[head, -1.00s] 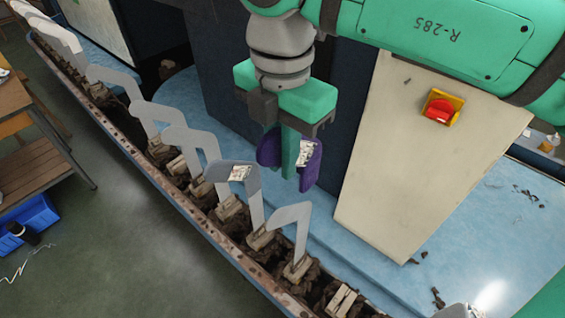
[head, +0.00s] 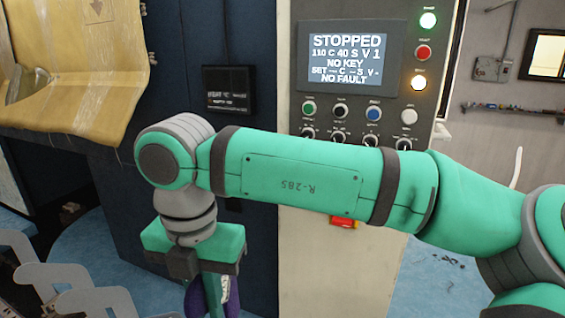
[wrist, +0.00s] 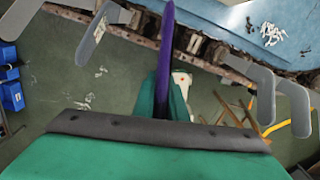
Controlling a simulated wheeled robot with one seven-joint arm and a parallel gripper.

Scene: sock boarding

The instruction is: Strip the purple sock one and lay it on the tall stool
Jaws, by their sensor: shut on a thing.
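The purple sock (head: 234,292) hangs in my gripper (head: 212,300), low in the head view, and shows on both sides of the fingers. The bottom edge cuts off the fingertips and the sock's lower part. In the wrist view the sock (wrist: 171,40) is a thin purple strip seen edge-on, running up from my gripper (wrist: 164,88), which is shut on it. The sock is clear of the grey boards. A wooden frame with legs (wrist: 238,112) stands on the floor in the wrist view; I cannot tell whether it is the tall stool.
Grey sock boards (head: 80,285) stand at lower left in the head view; others (wrist: 262,92) show at right in the wrist view. A control panel's screen (head: 349,57) reads STOPPED, NO KEY, NO FAULT. A tan chute (head: 90,90) juts out at upper left. Blue bins (wrist: 12,90) sit on the floor.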

